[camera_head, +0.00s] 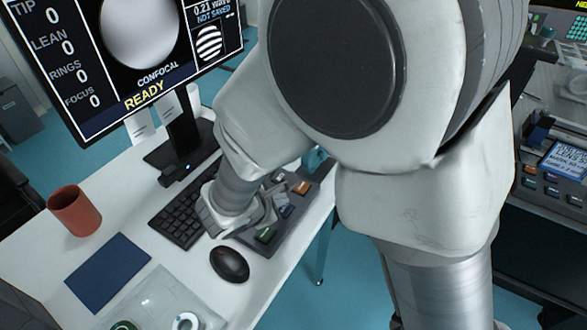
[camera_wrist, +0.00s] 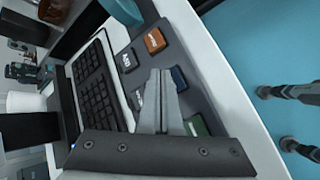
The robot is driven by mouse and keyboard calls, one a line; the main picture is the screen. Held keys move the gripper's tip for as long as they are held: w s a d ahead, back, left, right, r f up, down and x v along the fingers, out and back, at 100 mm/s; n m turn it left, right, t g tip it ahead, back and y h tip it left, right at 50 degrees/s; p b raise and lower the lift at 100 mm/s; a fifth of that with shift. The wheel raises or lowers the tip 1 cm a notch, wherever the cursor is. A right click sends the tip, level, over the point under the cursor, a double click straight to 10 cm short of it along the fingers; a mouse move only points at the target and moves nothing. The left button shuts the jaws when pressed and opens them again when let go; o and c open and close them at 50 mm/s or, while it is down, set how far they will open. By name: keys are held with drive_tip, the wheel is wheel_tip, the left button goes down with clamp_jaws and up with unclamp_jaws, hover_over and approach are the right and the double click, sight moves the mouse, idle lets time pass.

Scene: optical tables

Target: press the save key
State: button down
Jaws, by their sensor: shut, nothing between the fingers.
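The key pad (camera_head: 294,224) is a dark grey slab on the white table, right of the keyboard. In the wrist view it carries an orange key (camera_wrist: 155,40), a dark key with white lettering (camera_wrist: 127,60), a blue key (camera_wrist: 179,79) and a green key (camera_wrist: 197,126). Another dark key is partly hidden by my fingers. I cannot read which key is save. My gripper (camera_wrist: 162,73) is shut and empty, its fingertips over the middle of the pad, by the blue key. I cannot tell whether they touch it. The monitor (camera_head: 150,60) reads READY and NOT SAVED.
The keyboard (camera_head: 178,222) lies left of the pad, and a black mouse (camera_head: 230,264) lies in front. A terracotta cup (camera_head: 75,211), a blue mat (camera_head: 107,271) and a clear tray (camera_head: 150,305) are farther left. The table's right edge is close to the pad.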

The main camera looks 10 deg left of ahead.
sight(281, 211)
drive_tip(key=shift+f, duration=0.15)
drive_tip(key=shift+f+b, duration=0.25)
drive_tip(key=shift+b, duration=0.3)
drive_tip(key=shift+f+b, duration=0.45)
drive_tip(key=shift+b, duration=0.05)
idle(0.4)
drive_tip(key=shift+r, duration=0.1)
drive_tip(key=shift+r+p, duration=0.55)
drive_tip(key=shift+r, duration=0.2)
drive_tip(key=shift+r+p, duration=1.8)
drive_tip(key=shift+r, duration=0.75)
